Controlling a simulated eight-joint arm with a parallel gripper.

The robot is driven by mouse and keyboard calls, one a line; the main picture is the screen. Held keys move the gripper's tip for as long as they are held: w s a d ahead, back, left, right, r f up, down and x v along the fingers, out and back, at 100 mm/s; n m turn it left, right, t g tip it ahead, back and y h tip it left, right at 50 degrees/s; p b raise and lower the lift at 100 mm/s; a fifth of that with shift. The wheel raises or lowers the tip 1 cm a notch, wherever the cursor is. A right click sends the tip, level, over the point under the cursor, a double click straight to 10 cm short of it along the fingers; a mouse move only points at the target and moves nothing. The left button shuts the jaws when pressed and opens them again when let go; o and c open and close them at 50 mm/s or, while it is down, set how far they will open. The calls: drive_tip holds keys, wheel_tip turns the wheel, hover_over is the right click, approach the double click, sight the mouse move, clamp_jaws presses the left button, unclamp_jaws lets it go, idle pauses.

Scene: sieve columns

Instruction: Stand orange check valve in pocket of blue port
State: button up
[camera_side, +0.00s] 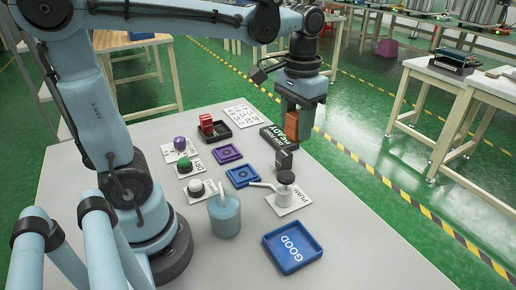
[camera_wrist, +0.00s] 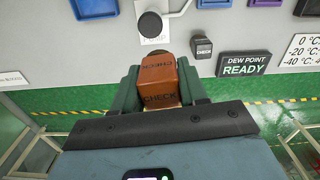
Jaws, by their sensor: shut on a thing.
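The orange check valve (camera_side: 292,124) is a block held between the fingers of my gripper (camera_side: 295,120), above the far right part of the table. In the wrist view the valve (camera_wrist: 160,82) shows the word CHECK and sits between both green fingers. The blue port (camera_side: 242,176) is a small flat blue piece with a dark round mark in its middle, lying on the table left of and below my gripper. Only a cut-off edge of a blue piece, likely the port (camera_wrist: 213,3), shows at the top of the wrist view. My gripper is shut on the valve.
A black CHECK block (camera_side: 284,160) stands near the pump (camera_side: 286,190) and its lever. The DEW POINT READY sign (camera_side: 279,140) is close by. A purple port (camera_side: 227,153) lies behind the blue one. A blue GOOD tray (camera_side: 292,262) and light blue container (camera_side: 224,218) are nearer.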

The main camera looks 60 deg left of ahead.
drive_tip(key=shift+s+a+f+n, duration=0.15)
drive_tip(key=shift+a+n, duration=0.25)
drive_tip(key=shift+n, duration=0.5)
drive_tip(key=s+a+f+n, duration=0.25)
drive_tip(key=a+n, duration=0.25)
drive_tip(key=n, duration=2.8)
approach(243, 174)
drive_tip(key=shift+d+f, duration=0.1)
drive_tip(key=shift+f, duration=2.75)
drive_tip(key=shift+f, duration=0.15)
drive_tip(key=o, duration=1.1)
